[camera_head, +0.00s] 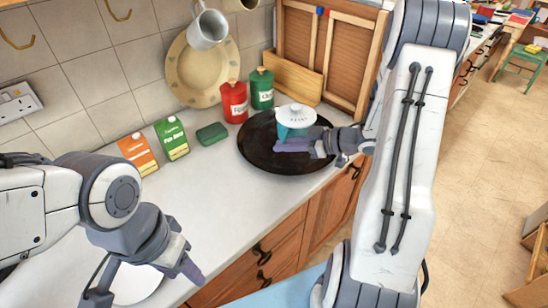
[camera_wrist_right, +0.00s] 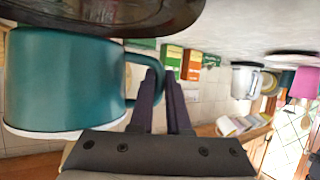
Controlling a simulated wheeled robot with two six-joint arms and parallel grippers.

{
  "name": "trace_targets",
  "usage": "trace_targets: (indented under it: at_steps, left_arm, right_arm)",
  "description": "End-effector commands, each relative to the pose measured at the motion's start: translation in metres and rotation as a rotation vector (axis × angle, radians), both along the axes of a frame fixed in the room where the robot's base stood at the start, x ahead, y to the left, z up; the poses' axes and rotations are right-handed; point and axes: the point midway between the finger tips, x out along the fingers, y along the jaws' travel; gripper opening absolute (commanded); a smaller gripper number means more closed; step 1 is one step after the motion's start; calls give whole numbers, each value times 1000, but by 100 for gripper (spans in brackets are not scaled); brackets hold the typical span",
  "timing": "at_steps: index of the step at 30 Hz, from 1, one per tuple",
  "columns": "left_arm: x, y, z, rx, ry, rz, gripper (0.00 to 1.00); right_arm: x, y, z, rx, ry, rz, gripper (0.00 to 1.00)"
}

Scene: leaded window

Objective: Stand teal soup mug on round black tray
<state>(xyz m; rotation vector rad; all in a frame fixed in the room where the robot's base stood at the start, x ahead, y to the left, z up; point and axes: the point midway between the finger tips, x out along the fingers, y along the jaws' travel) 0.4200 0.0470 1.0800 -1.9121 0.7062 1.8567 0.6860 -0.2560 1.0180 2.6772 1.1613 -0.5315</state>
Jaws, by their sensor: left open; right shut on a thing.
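The teal soup mug (camera_head: 291,132) is upright over the round black tray (camera_head: 262,158), with a white lid-like top. In the right wrist view, which is upside down, the mug (camera_wrist_right: 65,80) fills the left side and its base is close to the tray (camera_wrist_right: 110,12). I cannot tell whether they touch. My right gripper (camera_head: 296,145) is shut on the mug's handle; the fingers (camera_wrist_right: 160,95) show at the handle in the wrist view. My left gripper (camera_head: 188,268) is open and empty, low at the left over the counter front.
A red canister (camera_head: 234,103) and a green canister (camera_head: 262,90) stand behind the tray. Orange (camera_head: 138,153) and green (camera_head: 172,139) cartons and a dark green block (camera_head: 212,134) stand to its left. Mugs hang on the wall. The counter (camera_head: 225,190) is clear in front.

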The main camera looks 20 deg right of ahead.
Motion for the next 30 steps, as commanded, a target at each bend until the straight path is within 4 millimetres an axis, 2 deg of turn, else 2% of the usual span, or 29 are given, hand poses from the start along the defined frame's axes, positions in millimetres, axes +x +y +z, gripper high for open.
trace_targets:
  at_steps: [3, 7, 11, 19, 30]
  left_arm:
    - [0, 0, 2, 0, 0, 0, 50]
    - [0, 0, 3, 0, 0, 0, 50]
    - [0, 0, 3, 0, 0, 0, 50]
    - [0, 0, 7, 0, 0, 0, 50]
    - [0, 0, 5, 0, 0, 0, 50]
  right_arm:
    - [10, 19, -11, 1, -2, 4, 0]
    - [16, 28, -18, 0, -3, 1, 0]
    - [17, 30, -25, 0, -2, -1, 0]
    - [17, 29, -58, 0, -3, -1, 0]
    - [17, 29, -62, -1, -6, -1, 0]
